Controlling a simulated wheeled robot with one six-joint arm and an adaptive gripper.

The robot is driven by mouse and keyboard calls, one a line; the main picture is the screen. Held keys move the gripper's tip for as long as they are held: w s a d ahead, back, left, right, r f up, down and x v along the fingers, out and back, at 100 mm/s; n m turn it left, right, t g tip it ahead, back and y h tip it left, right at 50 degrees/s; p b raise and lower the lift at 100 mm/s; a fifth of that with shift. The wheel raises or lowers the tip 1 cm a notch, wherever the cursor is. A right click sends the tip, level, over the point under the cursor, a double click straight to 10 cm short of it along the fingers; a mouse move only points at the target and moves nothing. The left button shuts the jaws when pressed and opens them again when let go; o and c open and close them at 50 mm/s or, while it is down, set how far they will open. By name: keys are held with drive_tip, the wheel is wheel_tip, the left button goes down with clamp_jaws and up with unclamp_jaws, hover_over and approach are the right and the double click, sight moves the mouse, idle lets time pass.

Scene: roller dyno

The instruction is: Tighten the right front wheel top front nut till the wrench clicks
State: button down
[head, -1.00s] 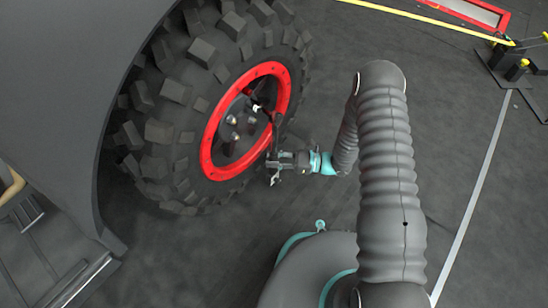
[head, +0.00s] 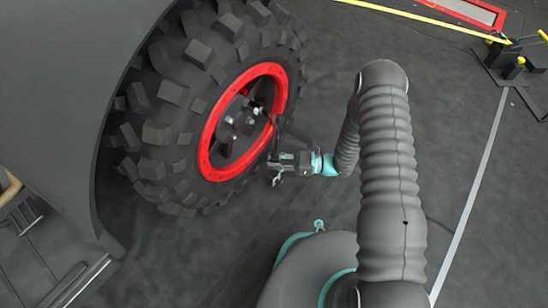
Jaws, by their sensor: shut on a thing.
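The right front wheel (head: 209,156) has a chunky black tyre and a red rim ring, and stands at the upper left in the head view. Its dark hub carries several pale nuts (head: 232,121); which is the top front one is hard to tell. My gripper (head: 276,164) is beside the rim's right edge, shut on a dark wrench (head: 275,130). The wrench runs up from the gripper, across the rim, toward the upper right of the hub. Its small far end is too unclear to tell whether it sits on a nut.
The grey vehicle body (head: 60,90) arches over the wheel on the left. Open dark floor (head: 480,240) lies to the right, with a white line. A yellow line (head: 400,14) and a black stand with yellow parts (head: 518,62) are at the upper right.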

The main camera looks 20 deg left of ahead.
drive_tip(key=shift+s+d, duration=0.3)
drive_tip(key=shift+d, duration=0.35)
drive_tip(key=shift+s+d, duration=0.25)
drive_tip(key=shift+d, duration=0.4)
drive_tip(key=shift+s+d, duration=0.35)
drive_tip(key=shift+d, duration=0.5)
drive_tip(key=shift+s+d, duration=0.35)
drive_tip(key=shift+d, duration=0.55)
drive_tip(key=shift+s+d, duration=0.35)
drive_tip(key=shift+d, duration=0.5)
drive_tip(key=shift+r, duration=0.1)
